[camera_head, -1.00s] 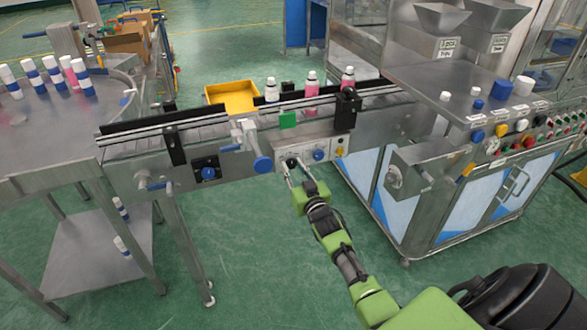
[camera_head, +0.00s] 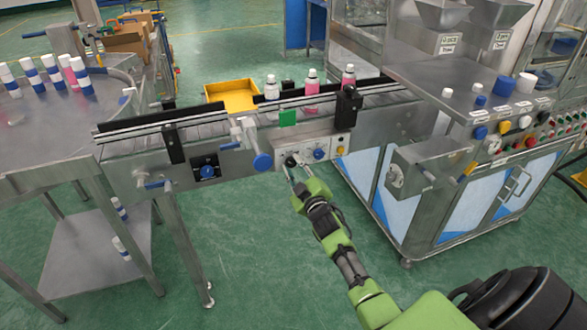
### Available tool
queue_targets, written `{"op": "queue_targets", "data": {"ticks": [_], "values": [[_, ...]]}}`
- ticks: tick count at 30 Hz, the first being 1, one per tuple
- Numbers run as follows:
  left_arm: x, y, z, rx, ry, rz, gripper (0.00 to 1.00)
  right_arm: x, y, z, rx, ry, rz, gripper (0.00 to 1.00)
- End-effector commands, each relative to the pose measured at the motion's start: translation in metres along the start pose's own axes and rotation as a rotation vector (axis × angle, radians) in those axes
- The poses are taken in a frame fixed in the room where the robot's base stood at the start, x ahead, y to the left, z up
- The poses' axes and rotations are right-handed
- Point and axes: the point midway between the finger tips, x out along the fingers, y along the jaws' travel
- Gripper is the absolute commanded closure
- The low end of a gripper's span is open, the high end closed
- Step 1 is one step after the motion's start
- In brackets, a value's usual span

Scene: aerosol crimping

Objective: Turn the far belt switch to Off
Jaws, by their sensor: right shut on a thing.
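A light control panel (camera_head: 306,146) sits on the front of the conveyor. It carries a black switch knob (camera_head: 290,161) at its left and a blue knob (camera_head: 319,154) to the right of it. My right gripper (camera_head: 289,170) reaches up from below and is shut on the black knob; its fingertips partly hide the knob. The knob's setting is too small to read. Another blue knob (camera_head: 207,171) on a black plate is on the left conveyor section. My left gripper is not in view.
A large blue knob (camera_head: 262,162) on a shaft stands out just left of the panel. Several bottles stand on the conveyor (camera_head: 170,142) and a yellow tray (camera_head: 232,96) is behind it. A steel machine cabinet (camera_head: 440,190) stands right; the green floor in front is clear.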

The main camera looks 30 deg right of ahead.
Motion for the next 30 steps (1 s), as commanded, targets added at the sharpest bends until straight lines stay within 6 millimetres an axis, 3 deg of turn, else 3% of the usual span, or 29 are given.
{"op": "queue_targets", "data": {"ticks": [9,24,25,26,30], "values": [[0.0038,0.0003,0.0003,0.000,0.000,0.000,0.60,-0.0003,-0.0010,0.0012,-0.108,-0.002,-0.002,0.97],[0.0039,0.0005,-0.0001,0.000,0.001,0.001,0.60,-0.0003,-0.0009,0.0010,-0.126,-0.002,-0.002,0.97],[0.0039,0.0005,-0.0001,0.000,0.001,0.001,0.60,-0.0003,-0.0010,0.0010,-0.126,-0.002,-0.002,0.71],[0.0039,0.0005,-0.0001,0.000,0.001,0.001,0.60,-0.0003,-0.0009,0.0010,-0.126,-0.002,-0.002,0.63],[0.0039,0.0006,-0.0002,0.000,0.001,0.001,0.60,-0.0002,-0.0007,0.0007,-0.125,-0.001,-0.002,0.59]]}}
